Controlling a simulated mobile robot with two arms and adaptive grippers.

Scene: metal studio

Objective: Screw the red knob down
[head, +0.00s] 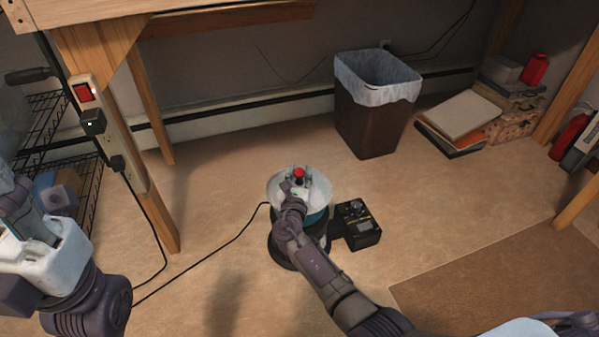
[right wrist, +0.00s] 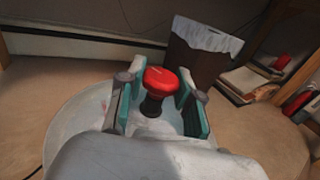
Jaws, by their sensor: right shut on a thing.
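The red knob (head: 299,172) stands upright on a dark stem at the top of a round machine with a pale lid (head: 321,189) and a teal side. In the right wrist view the red knob (right wrist: 160,80) is between the two teal-padded fingers of my right gripper (right wrist: 158,103), which is shut on it. In the head view my right gripper (head: 299,183) is over the lid and partly hides it. My left gripper (head: 20,215) is at the far left, away from the machine; its fingertips are too unclear to judge.
A black control box (head: 357,225) stands right of the machine. A brown bin (head: 371,122) with a liner is behind it. A wooden table leg (head: 160,205) and a power strip (head: 98,120) with cables are at left. Books (head: 459,117) lie at back right.

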